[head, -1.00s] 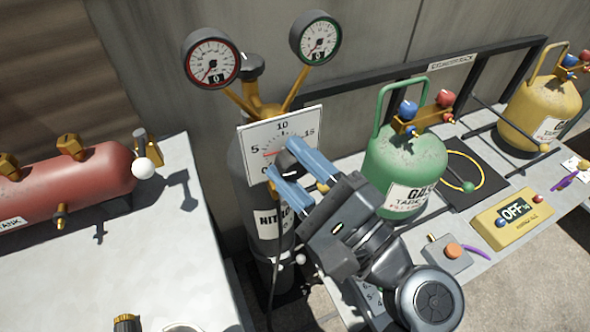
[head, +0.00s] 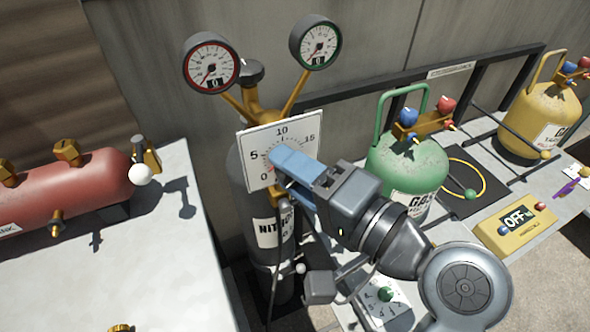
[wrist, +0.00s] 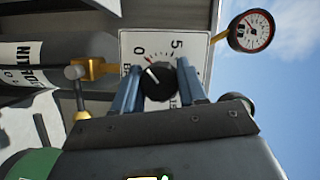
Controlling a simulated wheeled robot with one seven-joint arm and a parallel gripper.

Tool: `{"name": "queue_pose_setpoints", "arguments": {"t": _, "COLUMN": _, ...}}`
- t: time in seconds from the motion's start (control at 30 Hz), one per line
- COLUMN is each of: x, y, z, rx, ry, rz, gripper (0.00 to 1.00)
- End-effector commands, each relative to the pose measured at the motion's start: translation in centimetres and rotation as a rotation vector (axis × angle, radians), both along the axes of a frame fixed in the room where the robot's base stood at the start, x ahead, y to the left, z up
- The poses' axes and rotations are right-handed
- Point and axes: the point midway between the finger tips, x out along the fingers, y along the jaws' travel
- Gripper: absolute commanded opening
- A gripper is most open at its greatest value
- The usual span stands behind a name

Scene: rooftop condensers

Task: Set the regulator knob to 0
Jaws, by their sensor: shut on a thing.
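The regulator's white dial plate (head: 256,143) carries the numbers 0, 5, 10 and 15, in front of the dark nitrogen cylinder (head: 285,254). The black regulator knob (wrist: 160,84) sits at the plate's middle, between the blue fingers of my gripper (wrist: 156,84). My gripper is shut on the knob, one finger on each side. The knob's white pointer line slants up and left in the wrist view, toward the 0 side of the scale; its exact reading is hard to tell. In the head view my gripper (head: 282,168) hides the knob and the plate's lower right.
Two round gauges, red-rimmed (head: 211,62) and green-rimmed (head: 315,43), stand above the plate. A red tank (head: 75,190) lies on the left table. A green gas cylinder (head: 408,162), a yellow cylinder (head: 540,115) and a yellow OFF-display box (head: 513,229) are at right.

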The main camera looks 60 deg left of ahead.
Motion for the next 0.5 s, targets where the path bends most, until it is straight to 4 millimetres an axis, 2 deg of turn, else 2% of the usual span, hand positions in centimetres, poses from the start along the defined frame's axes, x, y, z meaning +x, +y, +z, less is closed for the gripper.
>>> {"name": "queue_pose_setpoints", "arguments": {"t": 0.5, "x": 0.33, "y": -0.03, "z": -0.09, "rx": -0.008, "ry": -0.078, "rz": -0.009, "gripper": 0.11}}
